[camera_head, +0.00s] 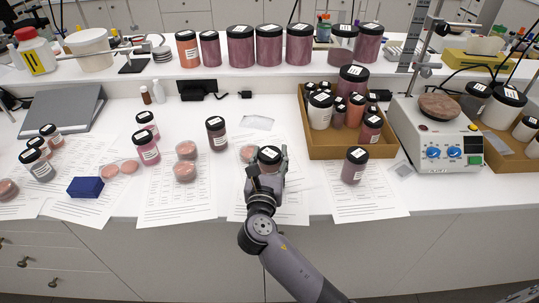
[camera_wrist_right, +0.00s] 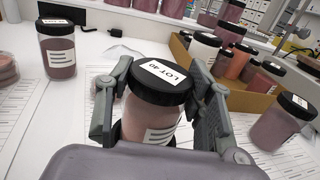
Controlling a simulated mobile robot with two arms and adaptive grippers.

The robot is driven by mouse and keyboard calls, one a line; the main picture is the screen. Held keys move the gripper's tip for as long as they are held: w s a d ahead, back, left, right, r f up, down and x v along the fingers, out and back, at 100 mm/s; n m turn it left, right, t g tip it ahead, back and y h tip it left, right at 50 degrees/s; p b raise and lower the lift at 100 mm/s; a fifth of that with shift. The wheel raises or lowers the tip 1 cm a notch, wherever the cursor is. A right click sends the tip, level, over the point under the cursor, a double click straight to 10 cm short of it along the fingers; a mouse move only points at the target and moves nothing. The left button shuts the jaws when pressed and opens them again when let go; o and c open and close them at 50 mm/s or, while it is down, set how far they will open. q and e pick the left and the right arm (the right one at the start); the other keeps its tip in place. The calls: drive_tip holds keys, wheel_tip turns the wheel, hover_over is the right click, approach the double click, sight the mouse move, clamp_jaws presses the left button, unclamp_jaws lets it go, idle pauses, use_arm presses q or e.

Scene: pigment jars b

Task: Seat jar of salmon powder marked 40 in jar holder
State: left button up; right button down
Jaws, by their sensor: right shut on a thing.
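My right gripper (camera_head: 266,174) is shut on a jar with a black lid (camera_head: 269,155) over the front of the bench. In the right wrist view its two fingers (camera_wrist_right: 160,100) press on either side of the jar (camera_wrist_right: 150,118), which has salmon-pink powder, a white label and a lid marked LOT-40. The jar is close to upright. A dark edge shows below the jar in the wrist view; I cannot tell whether it is the jar holder. The jar's base is hidden by my gripper. My left gripper is not in view.
A dark-lidded jar (camera_head: 355,165) stands to the right on a paper sheet, another (camera_head: 217,133) to the left. A cardboard tray of jars (camera_head: 313,147) is behind right, beside a hotplate (camera_head: 437,150). Pink dishes (camera_head: 185,171) and a blue block (camera_head: 85,187) lie left.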

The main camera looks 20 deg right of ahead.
drive_tip(key=shift+f+b, duration=0.3)
drive_tip(key=shift+f, duration=0.35)
drive_tip(key=c, duration=0.7)
unclamp_jaws()
drive_tip(key=v, duration=1.2)
